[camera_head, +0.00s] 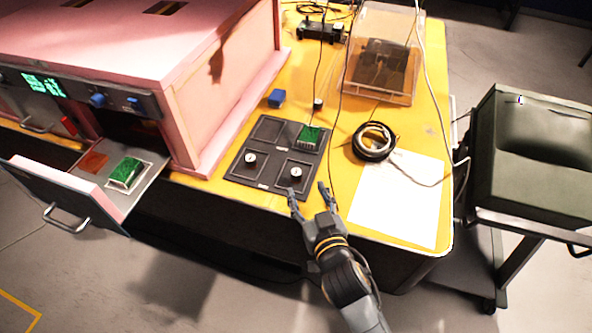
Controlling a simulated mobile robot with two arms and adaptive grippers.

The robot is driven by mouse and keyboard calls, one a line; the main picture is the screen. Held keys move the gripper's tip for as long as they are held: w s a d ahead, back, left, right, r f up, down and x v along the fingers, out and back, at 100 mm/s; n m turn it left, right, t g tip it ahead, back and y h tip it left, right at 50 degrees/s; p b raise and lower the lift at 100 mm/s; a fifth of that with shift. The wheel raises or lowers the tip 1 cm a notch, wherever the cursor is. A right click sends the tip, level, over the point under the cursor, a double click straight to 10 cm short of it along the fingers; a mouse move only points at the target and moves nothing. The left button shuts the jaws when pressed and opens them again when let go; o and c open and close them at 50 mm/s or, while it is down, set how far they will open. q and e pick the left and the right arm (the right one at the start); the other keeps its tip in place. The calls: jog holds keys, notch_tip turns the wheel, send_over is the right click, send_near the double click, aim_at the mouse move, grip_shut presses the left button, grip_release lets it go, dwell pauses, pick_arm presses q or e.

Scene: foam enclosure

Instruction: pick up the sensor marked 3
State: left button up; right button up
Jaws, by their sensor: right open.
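A dark tray (232,176) with square compartments lies on the yellow table. Two small round white-faced parts sit in its front compartments, one on the left (250,158) and one on the right (296,171). A green board (309,136) is at its back right; the back left compartment looks empty. No mark 3 is readable, so I cannot tell which part is the sensor. My right gripper (307,190) is open and empty, with its fingers apart at the tray's front right edge, in front of the right round part. My left gripper is not in view.
A pink cabinet (215,95) stands left, its open drawer (105,192) holding another green board (127,172). A blue block (276,98) lies behind the tray. A cable coil (373,142), white sheet (400,205) and clear box (380,68) are to the right.

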aim_at(298, 177)
jog(key=x, duration=0.2)
jog(key=shift+w+a, duration=0.15)
jog(key=shift+w, duration=0.15)
jog(key=shift+w+f, duration=0.15)
jog(key=shift+w, duration=0.15)
jog(key=shift+w+a+p, duration=0.3)
jog(key=shift+w+p, duration=0.1)
jog(key=shift+w, duration=0.2)
jog(key=shift+w+a+p, duration=0.3)
jog(key=shift+w+p, duration=0.05)
jog(key=shift+w, duration=0.25)
jog(key=shift+f+x, duration=0.2)
jog(key=shift+x, duration=0.85)
jog(key=shift+w+f, duration=0.15)
jog(key=shift+w, duration=0.05)
jog(key=shift+s, duration=0.1)
jog(key=shift+c, duration=0.6)
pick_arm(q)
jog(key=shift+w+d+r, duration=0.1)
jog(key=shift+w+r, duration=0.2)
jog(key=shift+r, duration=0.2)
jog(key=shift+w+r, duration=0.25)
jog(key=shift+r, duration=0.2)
pick_arm(e)
grip_shut()
